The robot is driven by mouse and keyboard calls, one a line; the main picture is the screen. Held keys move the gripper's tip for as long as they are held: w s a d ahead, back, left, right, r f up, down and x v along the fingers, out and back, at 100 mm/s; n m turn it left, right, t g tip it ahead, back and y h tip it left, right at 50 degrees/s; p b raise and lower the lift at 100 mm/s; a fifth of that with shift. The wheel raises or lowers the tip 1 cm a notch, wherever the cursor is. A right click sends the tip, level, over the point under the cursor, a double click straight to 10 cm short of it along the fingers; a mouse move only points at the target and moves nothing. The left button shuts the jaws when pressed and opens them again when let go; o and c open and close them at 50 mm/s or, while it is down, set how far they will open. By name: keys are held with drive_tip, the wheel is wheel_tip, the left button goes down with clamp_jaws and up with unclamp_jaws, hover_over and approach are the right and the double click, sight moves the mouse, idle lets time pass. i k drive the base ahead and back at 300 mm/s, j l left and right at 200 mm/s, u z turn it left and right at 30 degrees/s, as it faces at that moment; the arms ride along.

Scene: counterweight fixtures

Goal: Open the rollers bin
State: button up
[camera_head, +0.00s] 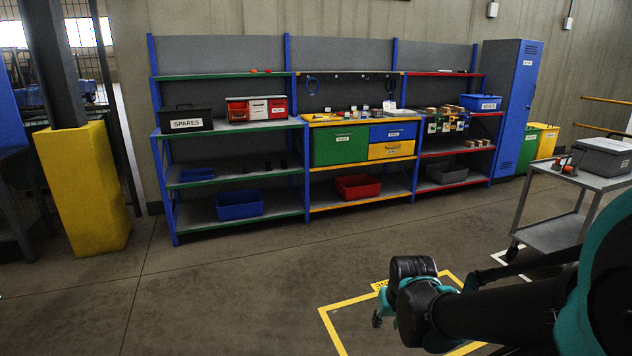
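I cannot tell which container is the rollers bin, since most labels are too small to read. Labelled candidates are the green drawer (333,148), the blue drawer (381,133) and the yellow drawer (380,153) in the middle shelving bay, all looking closed. A row of small red and white bins (258,108) stands on the left bay. A blue labelled box (480,103) stands on the right bay. My gripper (380,312) is low at the front, over the floor and far from the shelves. Its fingers are mostly hidden by my arm, so its opening is unclear.
A black box labelled SPARES (186,120) sits on the left bay. A grey trolley (592,180) carrying a grey case (602,157) stands at right. A yellow pillar base (83,190) is at left. The floor (240,280) before the shelves is clear.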

sight(278, 108)
drive_tip(key=i, duration=2.5)
drive_tip(key=i+u, duration=0.1)
drive_tip(key=i, duration=1.15)
drive_tip(key=i+l, duration=0.2)
drive_tip(key=i, duration=1.1)
drive_tip(key=i+l, duration=0.1)
drive_tip(key=i, duration=1.15)
drive_tip(key=k, duration=0.35)
drive_tip(key=i, duration=0.15)
drive_tip(key=z, duration=0.05)
